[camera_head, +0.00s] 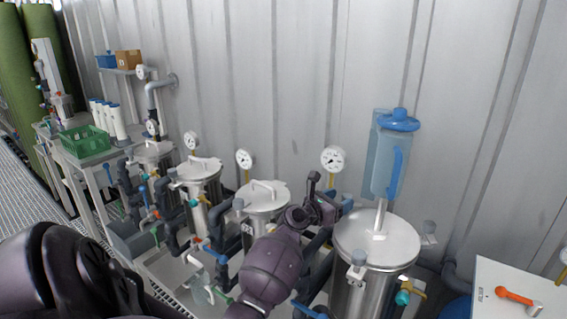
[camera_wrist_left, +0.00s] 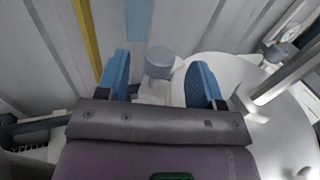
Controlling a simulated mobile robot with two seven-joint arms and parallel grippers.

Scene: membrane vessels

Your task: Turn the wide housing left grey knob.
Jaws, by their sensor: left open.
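The wide housing (camera_head: 392,246) is a steel vessel with a broad pale lid at the right in the head view. Its lid (camera_wrist_left: 275,125) also shows in the left wrist view. A grey knob (camera_wrist_left: 160,62) with a rounded cap stands at the lid's edge, between and beyond my two blue fingertips. My left gripper (camera_head: 331,196) is at the left back of the wide housing. It is open, with a finger on either side of the knob in the wrist view; contact cannot be told. In the head view my gripper hides this knob. My right gripper is not in view.
Other grey knobs (camera_head: 358,257) sit around the wide lid. A smaller lidded vessel (camera_head: 262,196) and gauges (camera_head: 333,158) stand left of it. Dark pipes crowd the space below my arm.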

